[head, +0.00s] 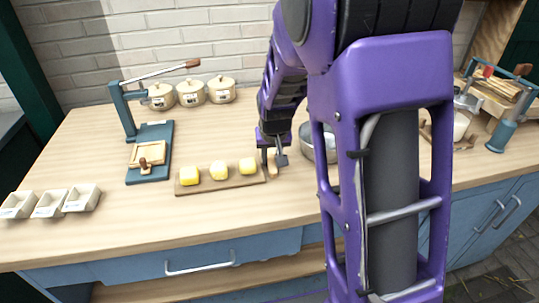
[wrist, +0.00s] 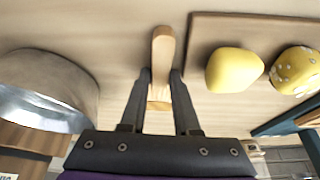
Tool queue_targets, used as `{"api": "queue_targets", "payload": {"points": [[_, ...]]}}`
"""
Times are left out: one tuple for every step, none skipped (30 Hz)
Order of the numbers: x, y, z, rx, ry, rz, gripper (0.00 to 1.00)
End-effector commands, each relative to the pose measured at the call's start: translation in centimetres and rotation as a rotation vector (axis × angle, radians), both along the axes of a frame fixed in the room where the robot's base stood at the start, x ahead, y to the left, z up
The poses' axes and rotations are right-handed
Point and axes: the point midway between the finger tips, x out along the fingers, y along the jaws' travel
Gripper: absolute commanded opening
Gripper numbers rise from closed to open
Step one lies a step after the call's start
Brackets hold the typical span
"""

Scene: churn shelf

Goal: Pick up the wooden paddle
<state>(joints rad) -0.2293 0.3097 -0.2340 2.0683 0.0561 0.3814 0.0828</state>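The wooden paddle (wrist: 161,48) is a pale, narrow wooden piece with a rounded end, at the upper middle of the wrist view. My gripper (wrist: 161,80) has one dark finger on each side of it. The fingers stand close together, with no clear gap between them and the wood. In the head view my gripper (head: 271,152) is low over the counter, and a small part of the paddle (head: 272,168) shows by the fingers. My arm hides much of the area to the right.
A wooden board (head: 221,183) with yellow butter pieces (head: 219,170) lies just left of the paddle. A metal bowl (wrist: 45,90) stands close on the other side. A blue press (head: 150,150), several lidded pots (head: 191,93) and white trays (head: 48,203) stand farther left. The front counter strip is clear.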

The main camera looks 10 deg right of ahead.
Motion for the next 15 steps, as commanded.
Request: {"api": "queue_targets", "payload": {"points": [[-0.02, 0.00, -0.01, 0.000, 0.001, 0.000, 0.17], [-0.02, 0.00, -0.01, 0.000, 0.001, 0.000, 0.12], [-0.02, 0.00, -0.01, 0.000, 0.001, 0.000, 0.04], [-0.02, 0.00, -0.02, 0.000, 0.001, 0.000, 0.00], [-0.02, 0.00, -0.02, 0.000, 0.001, 0.000, 0.00], [-0.02, -0.01, -0.02, 0.000, 0.001, 0.000, 0.00], [-0.02, 0.00, -0.02, 0.000, 0.001, 0.000, 0.00], [-0.02, 0.00, -0.02, 0.000, 0.001, 0.000, 0.00], [-0.02, -0.01, -0.02, 0.000, 0.001, 0.000, 0.00], [-0.02, -0.01, -0.02, 0.000, 0.001, 0.000, 0.00], [-0.02, 0.00, -0.01, 0.000, 0.001, 0.000, 0.00], [-0.02, 0.00, -0.01, 0.000, 0.001, 0.000, 0.00], [-0.02, 0.00, -0.01, 0.000, 0.001, 0.000, 0.00], [-0.02, 0.00, -0.01, 0.000, 0.001, 0.000, 0.00], [-0.02, -0.01, -0.01, 0.000, 0.001, 0.000, 0.00]]}}
